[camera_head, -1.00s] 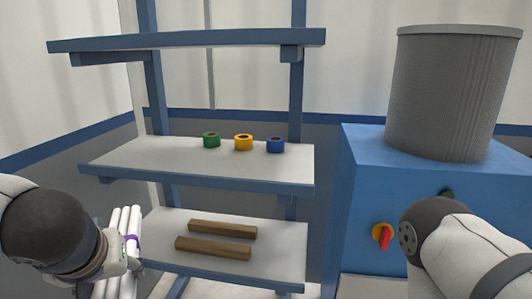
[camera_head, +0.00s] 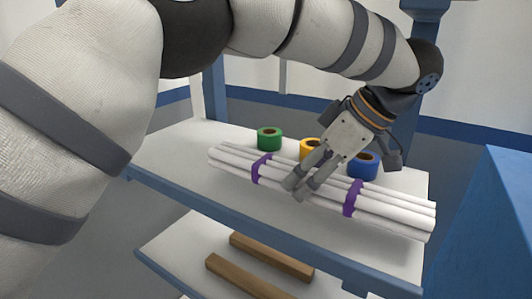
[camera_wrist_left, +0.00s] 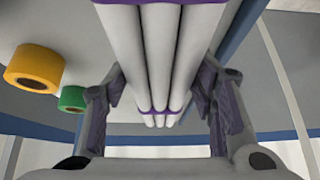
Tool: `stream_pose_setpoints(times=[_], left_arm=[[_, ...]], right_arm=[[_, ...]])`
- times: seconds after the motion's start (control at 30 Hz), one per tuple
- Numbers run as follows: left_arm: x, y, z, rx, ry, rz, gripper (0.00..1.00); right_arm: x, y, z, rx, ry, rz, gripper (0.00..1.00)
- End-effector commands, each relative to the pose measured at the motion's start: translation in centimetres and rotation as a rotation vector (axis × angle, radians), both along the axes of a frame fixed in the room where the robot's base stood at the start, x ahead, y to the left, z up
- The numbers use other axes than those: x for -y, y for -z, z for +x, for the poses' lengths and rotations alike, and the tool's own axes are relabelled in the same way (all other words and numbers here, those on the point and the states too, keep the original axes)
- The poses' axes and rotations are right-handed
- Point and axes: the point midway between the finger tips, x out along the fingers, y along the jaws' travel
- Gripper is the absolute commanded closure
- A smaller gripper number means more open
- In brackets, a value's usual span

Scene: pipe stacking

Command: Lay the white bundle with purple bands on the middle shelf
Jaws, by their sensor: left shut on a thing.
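The white bundle of pipes with purple bands (camera_head: 332,194) lies lengthwise over the middle shelf (camera_head: 170,160), in front of the tape rolls. My left gripper (camera_head: 298,187) reaches down from above and is shut on the bundle between its two purple bands. The left wrist view shows the bundle (camera_wrist_left: 161,70) running between the two fingers (camera_wrist_left: 160,110). Whether the bundle touches the shelf board or hangs just above it, I cannot tell. My right gripper is not in view.
Green (camera_head: 269,139), yellow (camera_head: 310,149) and blue (camera_head: 363,166) tape rolls stand behind the bundle, the blue one close to my gripper. Two wooden bars (camera_head: 270,256) lie on the lower shelf. A blue cabinet (camera_head: 500,220) stands at the right.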

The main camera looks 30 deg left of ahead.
Motion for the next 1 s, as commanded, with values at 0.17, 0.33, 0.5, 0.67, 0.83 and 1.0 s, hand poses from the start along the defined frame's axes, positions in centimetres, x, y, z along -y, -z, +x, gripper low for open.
stream_pose_setpoints(times=[0.17,0.33,0.5,0.67,0.83,1.0], left_arm=[[-3.7,-0.7,0.2,0.009,-0.005,0.0,0.89],[-9.2,-0.8,0.6,0.012,-0.005,0.0,0.89],[-14.3,-0.6,1.0,0.009,-0.003,0.0,0.89],[-16.7,-0.3,1.2,0.006,-0.002,0.001,0.89],[-17.9,1.9,1.3,0.002,0.001,0.003,0.89],[-17.9,3.3,1.3,0.005,0.0,0.002,0.89]], right_arm=[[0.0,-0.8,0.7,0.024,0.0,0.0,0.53],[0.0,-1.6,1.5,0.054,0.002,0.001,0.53],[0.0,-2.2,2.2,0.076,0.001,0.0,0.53],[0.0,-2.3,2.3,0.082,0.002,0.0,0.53],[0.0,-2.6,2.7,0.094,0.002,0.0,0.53],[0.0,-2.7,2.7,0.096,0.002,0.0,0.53]])
